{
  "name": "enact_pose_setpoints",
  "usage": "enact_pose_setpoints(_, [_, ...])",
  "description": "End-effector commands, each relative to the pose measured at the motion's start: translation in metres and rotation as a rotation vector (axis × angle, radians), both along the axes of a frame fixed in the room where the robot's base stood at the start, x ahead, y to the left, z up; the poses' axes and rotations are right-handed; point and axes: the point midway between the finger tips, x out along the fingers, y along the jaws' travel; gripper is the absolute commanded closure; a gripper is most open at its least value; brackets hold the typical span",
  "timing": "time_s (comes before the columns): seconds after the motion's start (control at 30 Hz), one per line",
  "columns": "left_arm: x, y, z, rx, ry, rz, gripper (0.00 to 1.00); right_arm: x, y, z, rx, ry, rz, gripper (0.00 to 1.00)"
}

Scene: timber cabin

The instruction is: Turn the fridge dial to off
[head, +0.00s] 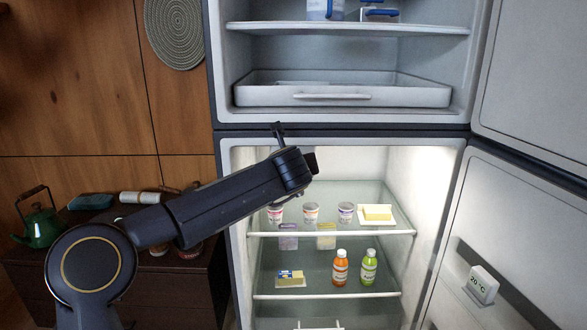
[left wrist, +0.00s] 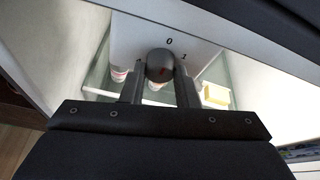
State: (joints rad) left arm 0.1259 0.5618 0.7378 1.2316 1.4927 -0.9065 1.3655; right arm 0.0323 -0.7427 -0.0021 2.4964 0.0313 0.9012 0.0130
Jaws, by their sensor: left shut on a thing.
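The fridge dial (left wrist: 160,63) is a dark round knob on a light panel in the left wrist view. A "0" (left wrist: 169,41) is printed above it and a "1" (left wrist: 184,56) to its upper right. My left gripper (left wrist: 160,75) has a finger on each side of the knob and is shut on it. I cannot tell which number the knob points to. In the head view my left arm reaches into the open lower fridge compartment (head: 400,190), near its top. There the dial is hidden. My right gripper is not in view.
Shelves below my arm hold cups (head: 310,212), butter (head: 378,212) and bottles (head: 340,268). A green kettle (head: 42,225) stands on the dark cabinet at left.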

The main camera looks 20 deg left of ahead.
Motion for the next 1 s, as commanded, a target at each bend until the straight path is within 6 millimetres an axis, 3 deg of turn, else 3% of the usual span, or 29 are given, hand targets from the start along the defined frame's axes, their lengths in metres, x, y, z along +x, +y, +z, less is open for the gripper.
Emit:
enact_pose_setpoints(0.03, [0.0, 0.001, -0.001, -0.001, 0.0, 0.003, 0.68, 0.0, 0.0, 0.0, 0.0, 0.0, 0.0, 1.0])
enact_pose_setpoints(0.17, [0.0, 0.001, 0.0, 0.0, 0.0, 0.002, 0.51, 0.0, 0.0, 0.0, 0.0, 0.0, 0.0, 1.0])
enact_pose_setpoints(0.5, [-0.003, -0.001, 0.002, 0.001, -0.001, 0.0, 0.5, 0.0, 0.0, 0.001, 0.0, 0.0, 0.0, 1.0])
enact_pose_setpoints(1.0, [-0.067, -0.015, 0.028, 0.0, 0.0, 0.001, 0.5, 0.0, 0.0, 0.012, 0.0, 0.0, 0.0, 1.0])
